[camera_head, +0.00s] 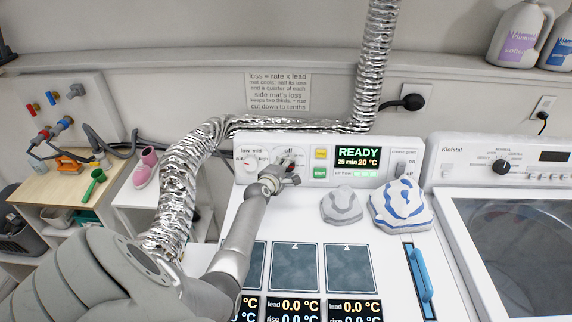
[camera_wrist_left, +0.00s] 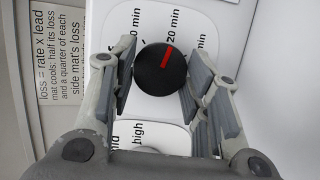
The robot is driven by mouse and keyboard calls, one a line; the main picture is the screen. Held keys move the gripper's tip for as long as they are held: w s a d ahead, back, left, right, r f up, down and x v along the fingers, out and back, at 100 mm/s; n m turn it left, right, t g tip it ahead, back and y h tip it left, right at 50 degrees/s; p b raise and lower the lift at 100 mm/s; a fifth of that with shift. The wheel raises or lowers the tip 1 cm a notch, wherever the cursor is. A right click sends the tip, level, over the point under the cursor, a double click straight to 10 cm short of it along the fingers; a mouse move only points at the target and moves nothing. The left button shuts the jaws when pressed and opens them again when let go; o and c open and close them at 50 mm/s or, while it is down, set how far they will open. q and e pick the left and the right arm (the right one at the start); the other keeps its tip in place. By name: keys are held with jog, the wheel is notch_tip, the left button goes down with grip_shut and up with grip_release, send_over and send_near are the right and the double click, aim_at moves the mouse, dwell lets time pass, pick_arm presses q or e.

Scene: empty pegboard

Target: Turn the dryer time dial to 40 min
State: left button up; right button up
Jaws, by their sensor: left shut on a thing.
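The dryer time dial is a round black knob (camera_wrist_left: 160,70) with a red mark, on the white dryer panel (camera_wrist_left: 212,12). In the left wrist view the mark points up and slightly right, near the "20 min" label. Another minute label to its right is partly hidden by a finger. My left gripper (camera_wrist_left: 157,82) has its fingers on both sides of the knob, shut on it. In the head view my left gripper (camera_head: 284,176) reaches the panel below "off" and mostly hides the dial. The display (camera_head: 357,155) reads "READY", 25 min, 20 °C. My right gripper is not in view.
Another dial (camera_head: 249,162) sits left of the gripper. Yellow and green buttons (camera_head: 320,162) are right of it. A grey folded cloth (camera_head: 341,206) and a blue-striped cloth (camera_head: 401,204) lie on the dryer top. A foil duct (camera_head: 178,182) rises near my left arm.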

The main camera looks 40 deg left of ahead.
pick_arm(q)
jog(key=shift+w+r+m+g, duration=0.15)
jog(key=shift+m+g, duration=0.55)
jog(key=shift+m, duration=1.35)
jog(key=shift+r+m+g, duration=0.1)
jog(key=shift+m+g, duration=0.6)
jog(key=shift+m, duration=1.35)
jog(key=o, duration=1)
jog(key=shift+f, duration=0.1)
jog(key=v, duration=1.2)
